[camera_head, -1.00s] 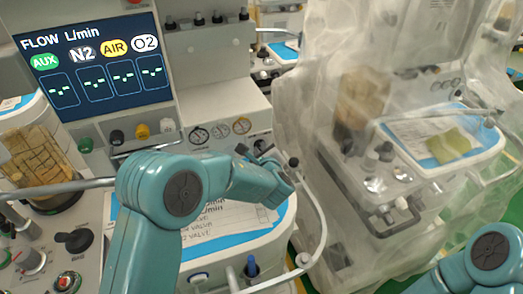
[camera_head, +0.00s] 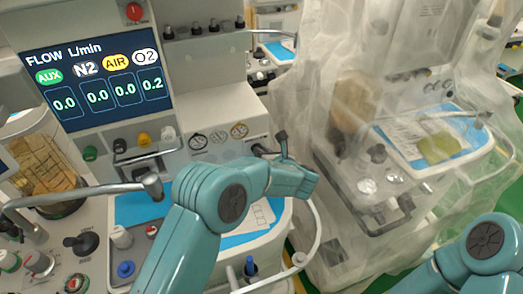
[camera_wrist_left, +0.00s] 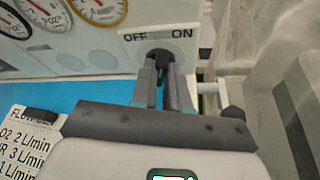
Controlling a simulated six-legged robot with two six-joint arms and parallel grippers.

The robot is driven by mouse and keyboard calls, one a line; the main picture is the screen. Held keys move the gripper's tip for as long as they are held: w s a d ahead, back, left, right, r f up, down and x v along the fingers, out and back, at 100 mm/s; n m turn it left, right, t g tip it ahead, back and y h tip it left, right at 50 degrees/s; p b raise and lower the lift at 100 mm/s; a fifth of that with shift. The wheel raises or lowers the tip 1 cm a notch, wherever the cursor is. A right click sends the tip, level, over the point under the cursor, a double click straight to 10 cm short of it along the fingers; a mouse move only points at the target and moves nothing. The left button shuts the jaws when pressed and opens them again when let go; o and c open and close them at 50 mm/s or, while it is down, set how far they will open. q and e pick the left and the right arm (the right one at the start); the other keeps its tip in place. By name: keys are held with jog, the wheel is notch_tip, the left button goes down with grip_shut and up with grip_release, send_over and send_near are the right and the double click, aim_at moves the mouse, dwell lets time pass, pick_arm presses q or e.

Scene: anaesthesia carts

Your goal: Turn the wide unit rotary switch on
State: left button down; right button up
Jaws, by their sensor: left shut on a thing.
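The wide unit rotary switch (camera_wrist_left: 159,54) is a dark knob under the OFF and ON lettering of a pale plate. In the left wrist view my left gripper (camera_wrist_left: 160,68) is shut on it, and the fingers hide much of the knob, so its exact pointing is hard to tell. In the head view my left gripper (camera_head: 264,149) reaches the right end of the unit's front panel, beside the gauges. The unit's display (camera_head: 97,80) is lit and shows 0.0, 0.0, 0.0 and 0.2. My right gripper is outside the views; only part of that arm shows at lower right.
Round gauges (camera_head: 219,136) sit left of the switch. A curved white rail (camera_head: 319,232) runs around the worktop below my left arm. A plastic-draped cart (camera_head: 345,120) stands close on the right. Knobs (camera_head: 82,243) crowd the lower left.

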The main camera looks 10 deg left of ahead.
pick_arm(q)
jog(key=shift+w+d+m+g+y, duration=0.15)
jog(key=shift+m+g+y, duration=0.15)
jog(key=shift+m+y, duration=0.65)
jog(key=shift+m, duration=0.25)
jog(key=c, duration=1.1)
grip_release()
jog(key=shift+d, duration=0.1)
